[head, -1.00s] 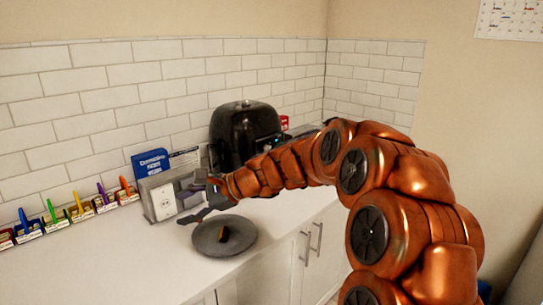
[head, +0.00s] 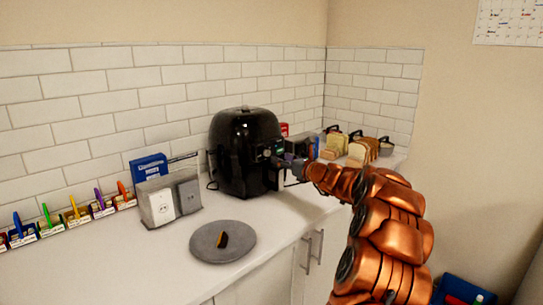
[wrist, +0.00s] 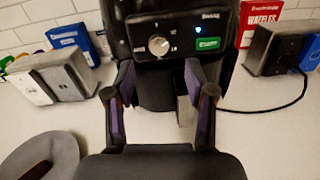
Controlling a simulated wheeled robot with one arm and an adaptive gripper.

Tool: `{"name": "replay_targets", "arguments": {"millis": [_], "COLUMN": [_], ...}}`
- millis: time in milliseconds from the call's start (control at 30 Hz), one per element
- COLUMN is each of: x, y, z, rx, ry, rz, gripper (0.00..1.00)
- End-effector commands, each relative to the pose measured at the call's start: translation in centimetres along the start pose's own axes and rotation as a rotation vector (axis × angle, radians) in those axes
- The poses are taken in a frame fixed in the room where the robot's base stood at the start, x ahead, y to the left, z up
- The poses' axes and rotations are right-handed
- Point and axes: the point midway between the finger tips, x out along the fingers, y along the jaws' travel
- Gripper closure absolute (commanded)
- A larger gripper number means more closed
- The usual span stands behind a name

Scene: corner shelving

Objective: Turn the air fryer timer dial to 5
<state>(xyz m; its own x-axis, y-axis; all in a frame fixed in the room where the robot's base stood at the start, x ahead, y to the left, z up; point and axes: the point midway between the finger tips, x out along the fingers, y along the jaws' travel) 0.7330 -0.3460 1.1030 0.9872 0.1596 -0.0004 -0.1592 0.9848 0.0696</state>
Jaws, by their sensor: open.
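The black air fryer (head: 240,145) stands on the white counter against the tiled wall. In the wrist view, its front panel (wrist: 178,36) shows a round silver dial (wrist: 158,45) with small marks around it, too small to read. A blue light and a green label sit to the right of the dial. My gripper (wrist: 158,75) is open and empty in front of the fryer, its fingertips just below the panel. The dial lies a little above the gap between the fingers. In the head view, my gripper (head: 282,165) is at the fryer's right front, partly hiding it.
A grey plate (head: 205,243) with a dark food piece lies in front. A toaster (wrist: 272,50) and bread loaves (head: 357,152) are to the right. A black cord (wrist: 270,108) lies on the counter.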

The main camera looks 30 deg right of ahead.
Motion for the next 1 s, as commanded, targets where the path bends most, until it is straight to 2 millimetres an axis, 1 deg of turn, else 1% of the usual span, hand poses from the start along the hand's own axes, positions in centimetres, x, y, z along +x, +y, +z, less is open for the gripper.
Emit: {"name": "replay_targets", "arguments": {"millis": [33,200,400,600,867,900,1000], "x": [0.8,3.0,4.9,5.7,5.8,5.8,5.8], "y": [0.1,0.1,0.1,0.1,0.1,0.1,0.1], "z": [0.1,0.1,0.1,0.1,0.1,0.1,0.1], "rx": [-0.001,-0.003,-0.002,-0.004,-0.003,-0.003,-0.003], "ry": [0.001,0.001,0.001,-0.001,-0.001,-0.001,-0.001], "rz": [0.002,0.002,0.002,0.003,0.002,0.002,0.002], "gripper": [0.45,0.45,0.45,0.45,0.45,0.47,0.58]}}
